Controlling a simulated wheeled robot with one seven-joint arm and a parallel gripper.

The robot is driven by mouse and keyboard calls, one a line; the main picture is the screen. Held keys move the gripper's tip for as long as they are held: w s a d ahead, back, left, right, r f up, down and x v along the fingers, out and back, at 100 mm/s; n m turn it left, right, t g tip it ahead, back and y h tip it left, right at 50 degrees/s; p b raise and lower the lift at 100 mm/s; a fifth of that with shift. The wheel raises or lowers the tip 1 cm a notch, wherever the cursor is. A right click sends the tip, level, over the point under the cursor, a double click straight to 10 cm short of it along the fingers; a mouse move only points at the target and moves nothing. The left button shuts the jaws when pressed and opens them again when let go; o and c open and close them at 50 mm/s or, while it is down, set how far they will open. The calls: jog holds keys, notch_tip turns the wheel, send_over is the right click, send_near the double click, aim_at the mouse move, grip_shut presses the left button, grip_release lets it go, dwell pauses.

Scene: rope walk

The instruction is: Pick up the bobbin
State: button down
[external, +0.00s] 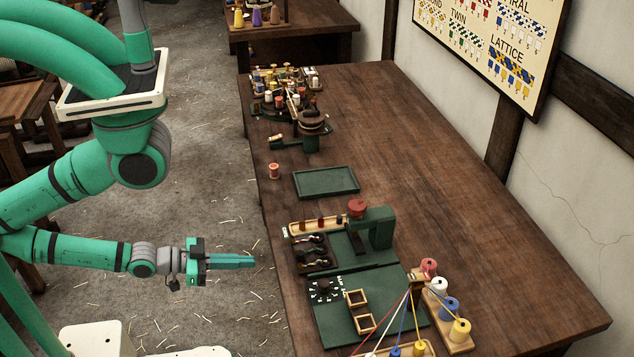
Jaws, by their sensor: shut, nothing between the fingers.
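A small red-orange bobbin (274,171) with pale ends stands upright and alone near the left edge of the long wooden table (440,190). It is left of an empty dark green tray (326,181). My gripper (252,261) is shut and empty. In the picture it is over the floor side, left of the table's edge, and lower down than the bobbin. It is apart from the bobbin and points right. Other bobbins are on the table, and I cannot tell for certain which one the task names.
A crowded rack of bobbins (285,80) and a winding device (310,125) stand at the far end. A green press-like machine (372,228) and a board with wooden frames (350,310) are nearer. Threaded spools (459,330) stand front right. The table's right side is clear.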

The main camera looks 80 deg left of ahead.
jog(key=c, duration=2.4)
grip_release()
jog(key=shift+c, duration=0.2)
jog(key=o, duration=1.1)
jog(key=shift+c, duration=0.2)
